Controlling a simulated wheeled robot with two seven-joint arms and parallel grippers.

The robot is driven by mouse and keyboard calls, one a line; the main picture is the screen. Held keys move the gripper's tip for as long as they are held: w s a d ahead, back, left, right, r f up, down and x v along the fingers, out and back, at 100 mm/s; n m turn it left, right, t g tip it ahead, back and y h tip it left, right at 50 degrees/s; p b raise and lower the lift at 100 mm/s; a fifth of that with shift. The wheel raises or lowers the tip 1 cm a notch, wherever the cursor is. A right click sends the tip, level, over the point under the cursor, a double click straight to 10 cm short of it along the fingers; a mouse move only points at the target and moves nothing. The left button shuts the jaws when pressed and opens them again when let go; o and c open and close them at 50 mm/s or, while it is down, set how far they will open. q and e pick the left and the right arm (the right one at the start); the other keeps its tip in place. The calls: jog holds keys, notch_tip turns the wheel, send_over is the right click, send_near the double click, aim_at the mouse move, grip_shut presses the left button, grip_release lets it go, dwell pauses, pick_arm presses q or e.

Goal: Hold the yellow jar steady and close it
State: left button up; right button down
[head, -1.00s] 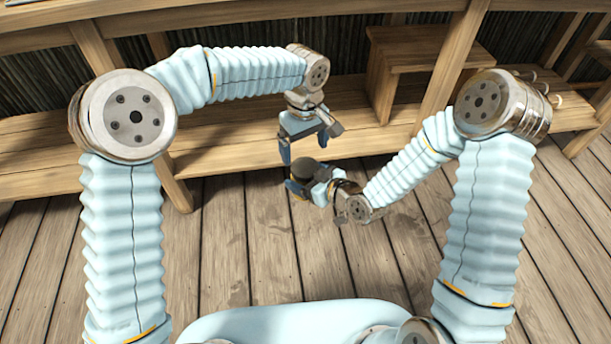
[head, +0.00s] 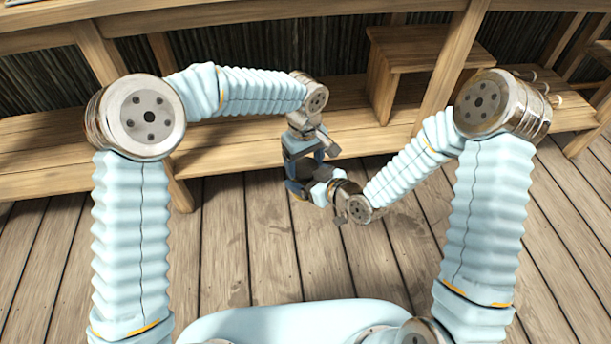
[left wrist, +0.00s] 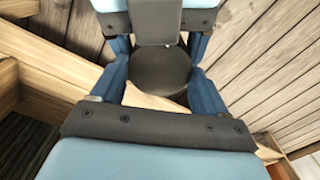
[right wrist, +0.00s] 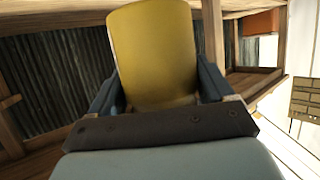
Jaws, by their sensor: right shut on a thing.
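The yellow jar (right wrist: 152,50) fills the middle of the right wrist view. My right gripper (right wrist: 155,92) is shut on its body, one blue finger on each side. The jar's round dark lid (left wrist: 160,78) shows from above in the left wrist view. My left gripper (left wrist: 162,90) has its two fingers apart, one on either side of the lid; I cannot tell whether they touch it. In the head view my left gripper (head: 303,165) is directly above my right gripper (head: 308,188), and together they hide most of the jar. Whether the lid is seated cannot be told.
A long wooden bench (head: 230,150) runs behind the grippers, with a small wooden stool-like block (head: 425,50) on it at the right. The plank floor (head: 240,250) in front is clear. A wooden post (head: 440,75) rises behind my right arm.

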pick_arm(q)
jog(key=c, duration=0.4)
jog(key=m, duration=0.3)
jog(key=o, duration=1.2)
jog(key=shift+r, duration=2.25)
